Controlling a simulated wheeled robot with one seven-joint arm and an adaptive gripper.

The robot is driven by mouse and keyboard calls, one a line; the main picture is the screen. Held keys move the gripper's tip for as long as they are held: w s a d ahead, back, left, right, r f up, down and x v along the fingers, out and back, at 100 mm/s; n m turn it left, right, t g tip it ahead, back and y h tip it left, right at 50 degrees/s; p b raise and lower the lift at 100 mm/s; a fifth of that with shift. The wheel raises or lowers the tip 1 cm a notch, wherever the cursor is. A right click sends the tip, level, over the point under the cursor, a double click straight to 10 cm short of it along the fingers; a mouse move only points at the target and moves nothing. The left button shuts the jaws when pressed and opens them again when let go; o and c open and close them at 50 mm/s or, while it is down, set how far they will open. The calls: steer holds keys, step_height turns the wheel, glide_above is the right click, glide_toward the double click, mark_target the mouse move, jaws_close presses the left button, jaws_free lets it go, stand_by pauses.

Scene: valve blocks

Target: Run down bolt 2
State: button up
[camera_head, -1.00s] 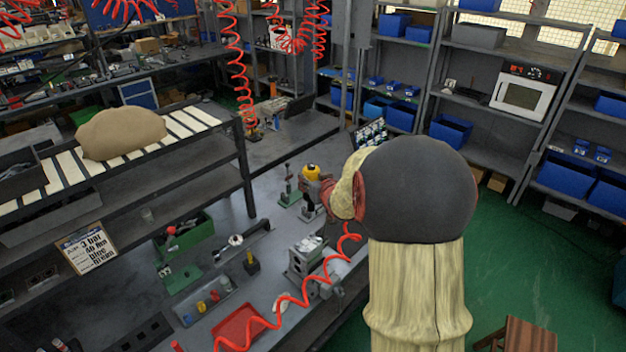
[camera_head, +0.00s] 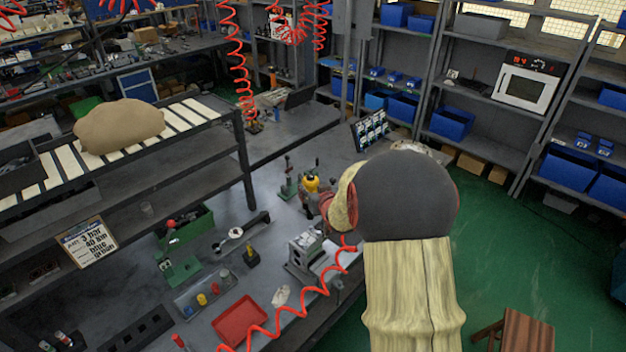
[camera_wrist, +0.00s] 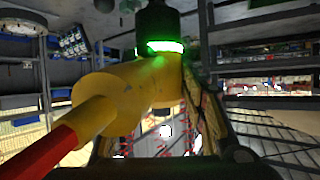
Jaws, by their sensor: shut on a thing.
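My gripper (camera_head: 320,201) is shut on a yellow power tool (camera_head: 311,184) above the bench, left of my forearm. The wrist view shows the tool's yellow body (camera_wrist: 135,92) up close, with a red end at lower left, a black head and a lit green ring (camera_wrist: 164,46). A grey valve block (camera_head: 308,250) stands on the bench nearer the front edge, apart from the tool. Bolt 2 cannot be made out. My arm hides part of the gripper and the bench behind it.
A red coiled hose (camera_head: 318,292) crosses the bench front. A red tray (camera_head: 239,321), a tray of coloured pieces (camera_head: 204,297) and a green box (camera_head: 188,228) lie left. A card (camera_head: 87,241) hangs on the rack. A small screen (camera_head: 370,130) stands behind.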

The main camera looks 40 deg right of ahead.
steer(key=shift+w+d, duration=0.15)
steer(key=shift+w+d+r, duration=0.2)
steer(key=shift+d, duration=0.05)
steer(key=shift+a, duration=0.1)
steer(key=shift+f+b, duration=0.15)
steer(key=shift+b, duration=0.25)
step_height(320, 180, down, 4)
steer(key=b, duration=0.4)
steer(key=shift+f, duration=0.2)
steer(key=shift+s+b, duration=0.1)
steer(key=shift+b, duration=0.3)
stand_by(1.0)
steer(key=shift+f+b, duration=1.05)
steer(key=shift+b, duration=0.15)
stand_by(1.7)
